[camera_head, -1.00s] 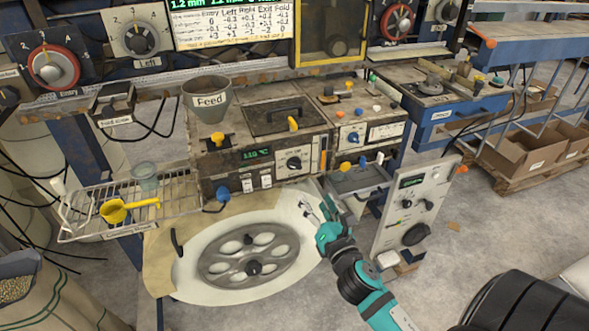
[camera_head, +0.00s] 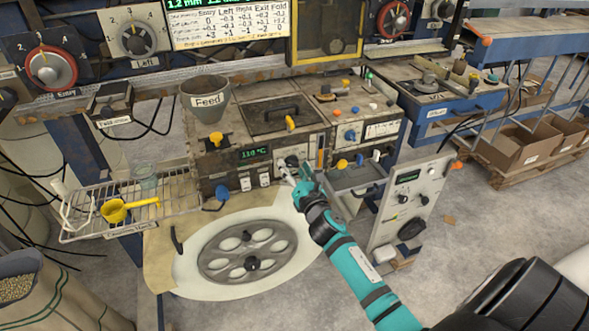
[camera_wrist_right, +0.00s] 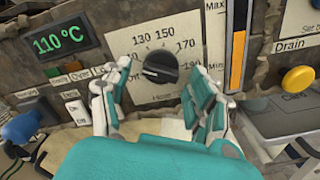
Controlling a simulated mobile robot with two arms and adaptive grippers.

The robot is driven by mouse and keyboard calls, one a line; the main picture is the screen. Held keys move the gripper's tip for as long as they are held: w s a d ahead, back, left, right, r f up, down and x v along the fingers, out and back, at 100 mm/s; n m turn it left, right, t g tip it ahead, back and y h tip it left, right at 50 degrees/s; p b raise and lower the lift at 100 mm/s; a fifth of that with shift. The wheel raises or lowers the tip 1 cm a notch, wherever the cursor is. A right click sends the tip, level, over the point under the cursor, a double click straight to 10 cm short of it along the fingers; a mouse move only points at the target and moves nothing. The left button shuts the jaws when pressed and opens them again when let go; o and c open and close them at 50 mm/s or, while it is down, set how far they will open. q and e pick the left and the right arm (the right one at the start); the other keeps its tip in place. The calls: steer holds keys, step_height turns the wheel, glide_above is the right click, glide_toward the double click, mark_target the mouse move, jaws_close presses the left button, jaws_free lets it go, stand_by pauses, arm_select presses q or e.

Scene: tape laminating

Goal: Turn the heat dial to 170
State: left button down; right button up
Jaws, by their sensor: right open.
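The heat dial (camera_wrist_right: 160,67) is a black knob on a white scale plate, with 130, 150, 170 and 190 visible around it in the right wrist view. A pale pointer mark on the knob faces left. The green display (camera_wrist_right: 61,41) reads 110 °C. My right gripper (camera_wrist_right: 158,88) is open, with one finger on each side just below the dial, apart from it as far as I can tell. In the head view my right gripper (camera_head: 299,178) is in front of the dial (camera_head: 291,162) and partly hides it. My left gripper is not in view.
A yellow knob labelled Drain (camera_wrist_right: 299,79) is right of the dial. Small switches (camera_wrist_right: 77,107) are at its lower left. A wire rack (camera_head: 185,193) with a yellow scoop (camera_head: 115,210) juts out at left.

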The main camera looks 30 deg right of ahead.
steer(key=c, duration=1.1)
steer(key=shift+c, duration=0.2)
